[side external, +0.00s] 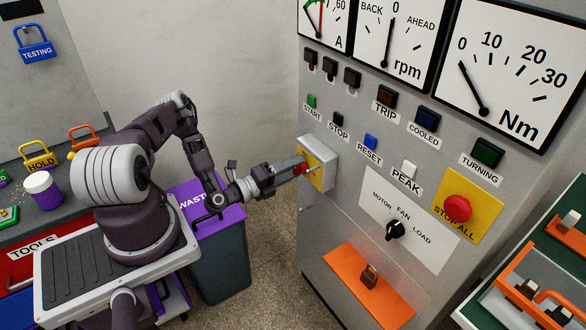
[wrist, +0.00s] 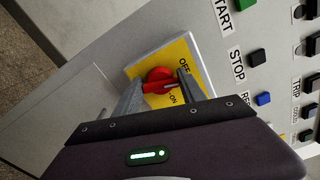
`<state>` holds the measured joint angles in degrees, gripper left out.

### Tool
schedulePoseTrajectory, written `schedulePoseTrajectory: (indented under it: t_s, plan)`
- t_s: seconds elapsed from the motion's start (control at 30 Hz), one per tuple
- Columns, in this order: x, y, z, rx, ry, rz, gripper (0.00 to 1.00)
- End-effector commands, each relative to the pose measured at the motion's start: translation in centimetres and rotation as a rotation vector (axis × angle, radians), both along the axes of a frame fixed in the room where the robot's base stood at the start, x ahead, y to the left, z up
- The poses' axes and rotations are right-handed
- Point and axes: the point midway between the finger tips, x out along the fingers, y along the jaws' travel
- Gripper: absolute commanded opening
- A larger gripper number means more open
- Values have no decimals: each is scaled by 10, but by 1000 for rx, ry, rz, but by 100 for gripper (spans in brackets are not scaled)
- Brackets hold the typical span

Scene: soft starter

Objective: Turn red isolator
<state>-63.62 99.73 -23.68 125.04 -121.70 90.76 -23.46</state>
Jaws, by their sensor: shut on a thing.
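The red isolator (wrist: 160,74) is a round red knob with a bar handle on a yellow plate (wrist: 190,48) marked OFF and ON. In the wrist view its handle lies between my gripper's two fingers (wrist: 160,88), and the bar's end points toward the right finger, between the two labels. In the side view my gripper (side external: 302,169) reaches the yellow plate on a grey box (side external: 328,148) at the cabinet's left edge. My gripper is shut on the handle.
The grey cabinet (side external: 335,215) carries START, STOP and RESET buttons, a selector knob (side external: 396,230) and a red STOP ALL button (side external: 457,208) right of the isolator. An orange shelf (side external: 345,268) juts out below. A waste bin (side external: 222,265) stands under my arm.

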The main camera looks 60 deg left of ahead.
Motion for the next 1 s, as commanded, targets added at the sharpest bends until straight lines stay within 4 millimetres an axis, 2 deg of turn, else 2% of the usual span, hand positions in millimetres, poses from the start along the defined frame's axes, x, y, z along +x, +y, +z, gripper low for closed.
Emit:
schedulePoseTrajectory:
  t_s: [0.4, 1.0]
  plan:
    - [0, 1, -1, -239, 0, 2, 7]
    - [0, 1, -1, -305, 0, 2, 7]
